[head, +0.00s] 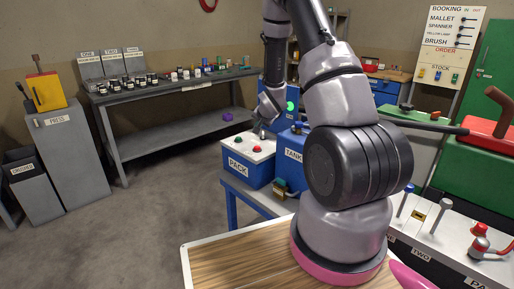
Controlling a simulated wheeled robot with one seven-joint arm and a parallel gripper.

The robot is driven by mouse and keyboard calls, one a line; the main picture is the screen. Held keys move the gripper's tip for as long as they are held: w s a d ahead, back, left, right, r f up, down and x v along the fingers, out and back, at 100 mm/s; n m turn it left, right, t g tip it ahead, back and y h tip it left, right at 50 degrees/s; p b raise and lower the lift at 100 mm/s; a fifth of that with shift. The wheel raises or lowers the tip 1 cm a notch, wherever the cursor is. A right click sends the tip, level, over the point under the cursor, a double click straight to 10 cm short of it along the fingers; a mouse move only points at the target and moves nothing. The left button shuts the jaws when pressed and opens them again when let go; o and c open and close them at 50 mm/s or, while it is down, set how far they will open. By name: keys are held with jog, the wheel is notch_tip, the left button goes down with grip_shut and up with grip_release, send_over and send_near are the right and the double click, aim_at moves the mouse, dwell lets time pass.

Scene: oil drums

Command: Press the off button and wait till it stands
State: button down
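A blue box marked PACK (238,172) stands on a blue-legged bench, with a pale top panel. On that panel are a green button (238,139) and a red button (257,149). No on or off label is readable at this size. My gripper (262,132) points down over the back right part of the panel, just behind the red button. Its fingers are small and dark here, so I cannot tell whether they are open or touching the panel.
A blue box marked TANK (289,158) stands right of the PACK box, close to my arm. A round green light (290,106) shows on a blue unit behind. A wooden table top (225,262) lies in front. The floor at left is clear.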

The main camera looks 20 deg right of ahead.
aim_at(257, 148)
jog(key=shift+f, duration=2.75)
jog(key=shift+f, duration=0.15)
jog(key=shift+f, duration=0.25)
jog(key=shift+f, duration=0.55)
dwell(1.3)
jog(key=shift+r, duration=0.95)
jog(key=shift+r, duration=0.1)
jog(key=shift+r, duration=2.45)
